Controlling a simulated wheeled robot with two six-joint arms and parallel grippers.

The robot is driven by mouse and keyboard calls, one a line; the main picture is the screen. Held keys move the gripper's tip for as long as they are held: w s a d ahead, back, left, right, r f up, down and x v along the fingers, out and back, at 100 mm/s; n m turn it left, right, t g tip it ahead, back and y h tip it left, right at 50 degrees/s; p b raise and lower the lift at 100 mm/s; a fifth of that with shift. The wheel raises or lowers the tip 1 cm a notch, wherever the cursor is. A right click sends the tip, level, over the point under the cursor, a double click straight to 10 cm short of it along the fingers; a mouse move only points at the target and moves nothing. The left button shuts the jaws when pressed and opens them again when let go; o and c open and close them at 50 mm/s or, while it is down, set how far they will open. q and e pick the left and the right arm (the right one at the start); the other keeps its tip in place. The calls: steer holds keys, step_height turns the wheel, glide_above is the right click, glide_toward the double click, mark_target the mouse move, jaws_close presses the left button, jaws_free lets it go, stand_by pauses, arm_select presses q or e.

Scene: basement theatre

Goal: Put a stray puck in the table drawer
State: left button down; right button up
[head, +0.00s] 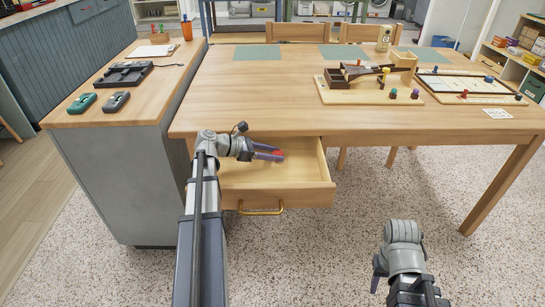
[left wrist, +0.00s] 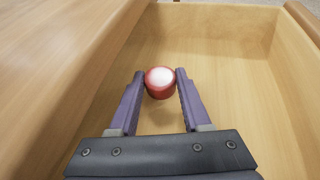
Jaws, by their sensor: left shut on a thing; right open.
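The table drawer (head: 315,192) is pulled open under the wooden table's left end, with a yellow handle on its front. My left gripper (head: 279,155) reaches into the drawer opening. It is shut on a red puck (left wrist: 160,83) with a pale top, which sits between the fingertips in the left wrist view. Only a bit of its red shows in the head view. The drawer floor (left wrist: 225,75) lies below it; I cannot tell whether the puck touches it. The rest of the drawer looks empty. My right gripper (head: 378,276) is open at the lower right, away from the table.
The table (head: 240,105) carries a wooden rack game (head: 360,88) and a flat board (head: 470,87) with coloured pieces. A grey cabinet (head: 110,170) with a wooden top stands close left of the drawer. A table leg (head: 500,185) stands at right. Speckled floor before the drawer is clear.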

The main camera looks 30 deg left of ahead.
arm_select(q)
steer(key=shift+a+f, duration=0.15)
steer(key=shift+f, duration=0.4)
arm_select(e)
steer(key=shift+f, duration=0.5)
arm_select(q)
steer(key=shift+f, duration=0.15)
steer(key=shift+c, duration=1.8)
jaws_free()
arm_select(e)
steer(key=shift+f, duration=0.1)
arm_select(q)
steer(key=shift+s+a+r, duration=0.15)
steer(key=shift+s+r, duration=0.05)
steer(key=shift+r, duration=0.2)
steer(key=p+v, duration=0.4)
steer(key=v, duration=0.6)
steer(key=shift+s+a+r+p, duration=0.2)
steer(key=shift+s+a+p, duration=0.15)
steer(key=shift+s+a, duration=0.15)
arm_select(e)
steer(key=shift+r, duration=2.45)
steer(key=shift+a, duration=0.1)
